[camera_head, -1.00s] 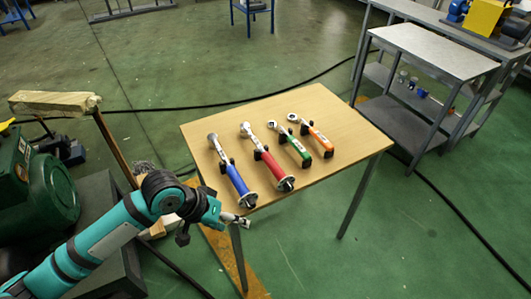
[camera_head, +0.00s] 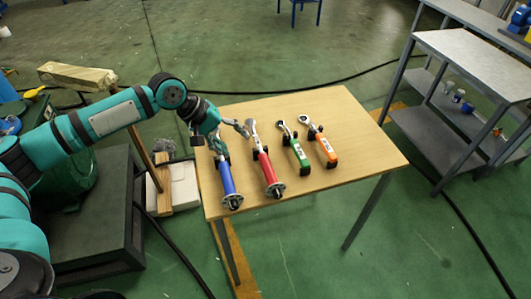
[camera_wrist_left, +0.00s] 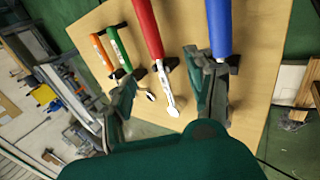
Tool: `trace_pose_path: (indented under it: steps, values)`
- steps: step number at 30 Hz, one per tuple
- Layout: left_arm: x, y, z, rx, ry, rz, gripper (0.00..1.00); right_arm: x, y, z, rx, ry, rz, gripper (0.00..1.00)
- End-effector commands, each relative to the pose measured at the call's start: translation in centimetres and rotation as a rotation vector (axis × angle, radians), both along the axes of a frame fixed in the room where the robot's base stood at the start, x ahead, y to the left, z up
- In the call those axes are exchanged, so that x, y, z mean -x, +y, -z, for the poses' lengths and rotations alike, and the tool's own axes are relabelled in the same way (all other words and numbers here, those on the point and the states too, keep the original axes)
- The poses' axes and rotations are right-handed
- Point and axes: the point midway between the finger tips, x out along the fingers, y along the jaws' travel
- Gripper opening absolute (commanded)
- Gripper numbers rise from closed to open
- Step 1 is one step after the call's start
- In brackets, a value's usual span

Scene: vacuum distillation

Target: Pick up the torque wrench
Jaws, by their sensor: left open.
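Four hand tools lie side by side on a wooden table (camera_head: 352,150): a blue-handled one (camera_head: 227,180), a red-handled one (camera_head: 268,172), a green-handled one (camera_head: 299,155) and an orange-handled one (camera_head: 326,148). I cannot tell which one the task calls the torque wrench. My left gripper (camera_head: 230,136) is open above the heads of the blue and red tools and hides the blue tool's head. In the left wrist view, the metal shaft of the red-handled tool (camera_wrist_left: 150,28) lies between my open fingers (camera_wrist_left: 163,100); the blue-handled tool (camera_wrist_left: 218,28) passes behind one finger. My right gripper is not in view.
A grey shelved workbench (camera_head: 470,62) stands to the right, apart from the table. A dark block (camera_head: 105,205) and a wooden post (camera_head: 150,165) stand left of the table. A black cable crosses the green floor. The table's right part is clear.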

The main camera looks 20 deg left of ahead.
Motion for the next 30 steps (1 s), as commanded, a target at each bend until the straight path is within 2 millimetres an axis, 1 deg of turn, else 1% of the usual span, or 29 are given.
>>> trace_pose_path:
  steps: [1, 4, 6, 9, 12, 18, 23, 24, 27, 30]
  values:
    - [-0.4, -0.7, 1.0, 0.0, 0.0, 0.003, 0.56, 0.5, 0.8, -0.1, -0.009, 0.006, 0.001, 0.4]
    - [-1.1, -1.8, 2.8, 0.0, 0.0, 0.004, 0.56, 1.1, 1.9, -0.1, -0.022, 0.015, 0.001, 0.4]
    - [-1.5, -2.4, 4.0, 0.0, 0.0, 0.004, 0.56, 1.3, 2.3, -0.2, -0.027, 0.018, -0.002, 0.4]
    - [-2.1, -3.2, 5.4, -0.001, -0.001, 0.004, 0.56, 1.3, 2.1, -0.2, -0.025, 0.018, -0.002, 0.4]
    - [-2.4, -3.7, 6.3, -0.001, -0.002, 0.003, 0.56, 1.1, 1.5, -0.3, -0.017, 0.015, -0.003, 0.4]
    - [-2.9, -4.5, 7.3, -0.001, -0.002, 0.005, 0.56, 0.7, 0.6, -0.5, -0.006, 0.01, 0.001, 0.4]
    - [-3.9, -6.1, 8.8, -0.001, -0.003, 0.005, 0.56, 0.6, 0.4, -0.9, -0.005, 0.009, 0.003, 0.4]
    - [-4.0, -6.3, 9.5, -0.003, -0.001, 0.005, 0.56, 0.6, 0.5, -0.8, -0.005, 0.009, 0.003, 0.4]
    - [-4.3, -6.7, 10.4, -0.003, -0.002, 0.003, 0.56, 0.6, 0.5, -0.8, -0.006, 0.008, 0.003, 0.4]
    - [-4.5, -6.9, 10.7, -0.003, -0.002, 0.003, 0.56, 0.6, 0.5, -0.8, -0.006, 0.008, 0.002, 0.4]
